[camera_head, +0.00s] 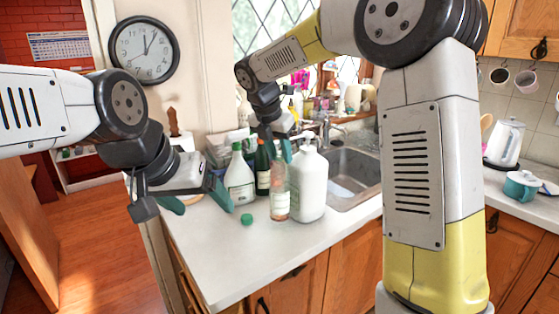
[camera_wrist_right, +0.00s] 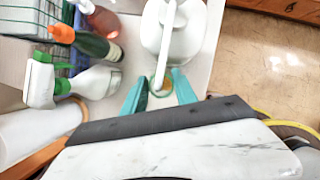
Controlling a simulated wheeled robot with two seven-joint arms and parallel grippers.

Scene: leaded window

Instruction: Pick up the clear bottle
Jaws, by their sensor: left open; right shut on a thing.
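The clear bottle (camera_head: 280,193), with a pale label and a pinkish tint, stands upright on the counter beside the white pump bottle (camera_head: 312,185). My right gripper (camera_head: 282,150) comes from above and is shut on its top. In the right wrist view the bottle's round mouth (camera_wrist_right: 161,88) shows between the teal fingertips of my right gripper (camera_wrist_right: 160,90), partly hidden by the pump's spout. I cannot tell whether the base touches the counter. My left gripper (camera_head: 196,203) is open and empty over the counter's left end.
A white spray bottle (camera_head: 239,180) and a dark green bottle (camera_head: 263,168) stand close to the left of the clear bottle. A green cap (camera_head: 247,219) lies in front. The sink (camera_head: 352,170) is at right. The front left counter (camera_head: 215,265) is clear.

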